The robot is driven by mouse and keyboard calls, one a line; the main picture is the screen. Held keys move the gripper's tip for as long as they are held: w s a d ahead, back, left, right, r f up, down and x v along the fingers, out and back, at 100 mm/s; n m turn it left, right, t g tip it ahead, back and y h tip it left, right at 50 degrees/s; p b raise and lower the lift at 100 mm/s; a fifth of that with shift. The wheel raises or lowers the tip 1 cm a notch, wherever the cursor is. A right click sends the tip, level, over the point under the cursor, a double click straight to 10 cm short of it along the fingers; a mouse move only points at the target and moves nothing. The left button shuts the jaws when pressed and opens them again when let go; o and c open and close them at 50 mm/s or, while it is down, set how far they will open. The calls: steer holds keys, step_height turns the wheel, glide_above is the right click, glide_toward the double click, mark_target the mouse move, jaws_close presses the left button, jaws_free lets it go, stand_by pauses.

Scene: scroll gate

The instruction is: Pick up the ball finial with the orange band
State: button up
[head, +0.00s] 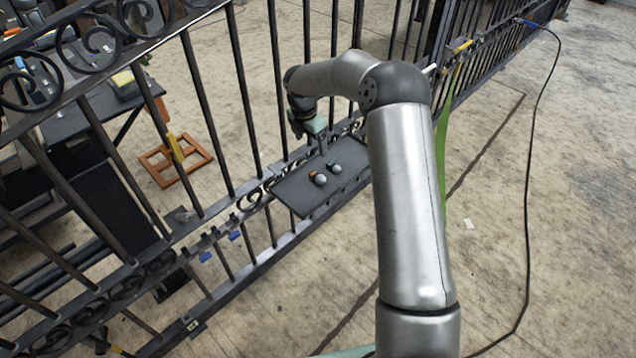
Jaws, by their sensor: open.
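The ball finial with the orange band (319,179) lies on a dark flat tray (296,198) fixed at the gate, in the head view. Its round end is grey and its orange part is at the upper left. A second ball finial with a teal band (335,168) lies just to its right. My gripper (322,150) is above the far part of the tray, behind the two finials in the picture and apart from them. It is open; nothing shows between its fingers, though they are small here.
The black scroll gate (233,100) runs diagonally behind the tray, its bars close to my gripper. A green strap (441,150) hangs right of my arm. Blue clips (205,256) sit on the lower rail. An orange wooden frame (175,160) lies beyond the gate. A black cable (527,200) crosses open floor.

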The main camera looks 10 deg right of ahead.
mark_target(317, 175)
steer(key=f, duration=0.5)
steer(key=w+d+f+b, duration=0.1)
steer(key=f, duration=0.5)
steer(key=d+f+b, duration=0.1)
steer(key=f, duration=0.5)
steer(key=shift+w+d, duration=0.15)
steer(key=shift+w, duration=0.15)
steer(key=c, duration=1.2)
steer(key=shift+r, duration=0.1)
